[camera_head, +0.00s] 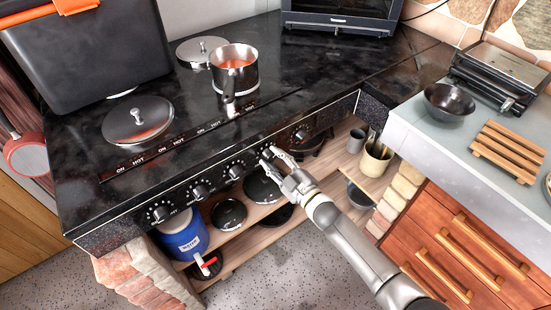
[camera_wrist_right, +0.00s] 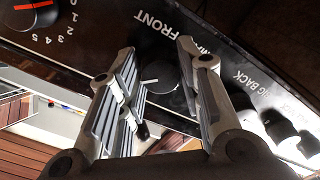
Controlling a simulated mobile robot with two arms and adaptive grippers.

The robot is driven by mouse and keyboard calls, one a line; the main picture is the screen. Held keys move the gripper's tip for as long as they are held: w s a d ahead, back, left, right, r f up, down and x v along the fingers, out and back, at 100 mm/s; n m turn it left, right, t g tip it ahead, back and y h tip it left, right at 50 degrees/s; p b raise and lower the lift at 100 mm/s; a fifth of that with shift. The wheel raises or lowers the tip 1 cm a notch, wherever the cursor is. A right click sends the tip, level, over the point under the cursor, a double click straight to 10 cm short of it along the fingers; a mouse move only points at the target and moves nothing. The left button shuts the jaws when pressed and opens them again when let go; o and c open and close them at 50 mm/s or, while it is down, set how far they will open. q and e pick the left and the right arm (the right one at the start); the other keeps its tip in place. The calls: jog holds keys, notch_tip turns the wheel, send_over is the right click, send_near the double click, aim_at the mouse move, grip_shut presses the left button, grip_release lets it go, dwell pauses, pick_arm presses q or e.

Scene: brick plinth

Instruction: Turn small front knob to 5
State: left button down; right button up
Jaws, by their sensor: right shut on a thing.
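The black stove front (camera_head: 130,228) has a row of dark knobs along it. My right gripper (camera_head: 268,156) reaches the panel from the lower right in the head view. In the right wrist view my right gripper (camera_wrist_right: 158,48) has its two fingers on either side of a round dark knob (camera_wrist_right: 160,76) with a white pointer line, and is shut on it. The lettering beside it ends in "FRONT". The fingers hide part of the label and its scale. My left gripper is in neither view.
Other knobs (camera_head: 200,191) sit left of the gripper, and one (camera_head: 299,136) sits right. A pot of red liquid (camera_head: 234,72) stands on the stovetop. Lower shelves hold pans and a blue water jug (camera_head: 182,237). A wooden drawer unit (camera_head: 455,250) stands at right.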

jog(key=shift+m, duration=1.1)
jog(key=o, duration=1)
jog(key=shift+f, duration=0.1)
jog(key=v, duration=1.2)
